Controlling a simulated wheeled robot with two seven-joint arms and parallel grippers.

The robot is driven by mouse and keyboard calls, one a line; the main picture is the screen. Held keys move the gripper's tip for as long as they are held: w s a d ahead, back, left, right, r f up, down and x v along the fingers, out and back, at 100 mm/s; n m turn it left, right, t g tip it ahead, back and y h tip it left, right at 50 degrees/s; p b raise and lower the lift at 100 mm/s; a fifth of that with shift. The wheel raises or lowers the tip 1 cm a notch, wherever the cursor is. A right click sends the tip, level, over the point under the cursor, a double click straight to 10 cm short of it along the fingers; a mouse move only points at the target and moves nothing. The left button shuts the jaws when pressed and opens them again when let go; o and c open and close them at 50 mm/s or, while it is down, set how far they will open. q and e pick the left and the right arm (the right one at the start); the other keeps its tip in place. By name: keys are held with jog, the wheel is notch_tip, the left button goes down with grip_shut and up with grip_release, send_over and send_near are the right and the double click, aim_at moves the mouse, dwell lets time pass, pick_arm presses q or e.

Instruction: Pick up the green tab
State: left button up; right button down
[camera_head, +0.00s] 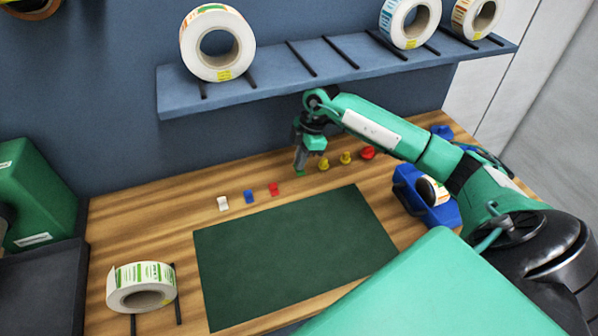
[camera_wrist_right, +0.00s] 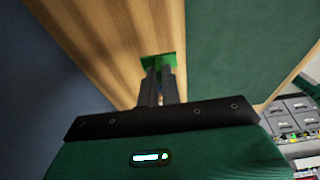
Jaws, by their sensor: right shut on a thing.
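The green tab (camera_head: 300,173) is at the tips of my right gripper (camera_head: 301,162), at the back of the wooden table in the head view. In the right wrist view the green tab (camera_wrist_right: 158,60) shows between and just past the narrow fingertips of the right gripper (camera_wrist_right: 160,72). The right gripper is shut on it, pointing down. Whether the tab touches the table or hangs just above it is hard to tell. My left gripper is not in view.
White (camera_head: 223,203), blue (camera_head: 249,197) and red (camera_head: 273,189) tabs stand left of the gripper. Yellow pieces (camera_head: 346,157) and a red one (camera_head: 368,152) stand right. A dark green mat (camera_head: 295,250) lies in front. A shelf (camera_head: 290,72) with label rolls hangs above. A blue dispenser (camera_head: 428,200) stands right.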

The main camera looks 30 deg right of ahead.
pick_arm(q)
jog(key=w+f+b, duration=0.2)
jog(key=b, duration=0.1)
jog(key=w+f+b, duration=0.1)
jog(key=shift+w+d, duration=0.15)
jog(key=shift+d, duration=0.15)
pick_arm(e)
jog(key=s+a, duration=0.4)
jog(key=s, duration=1.4)
jog(key=shift+a, duration=0.15)
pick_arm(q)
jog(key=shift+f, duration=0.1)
pick_arm(e)
jog(key=shift+f, duration=0.1)
jog(key=shift+s, duration=0.15)
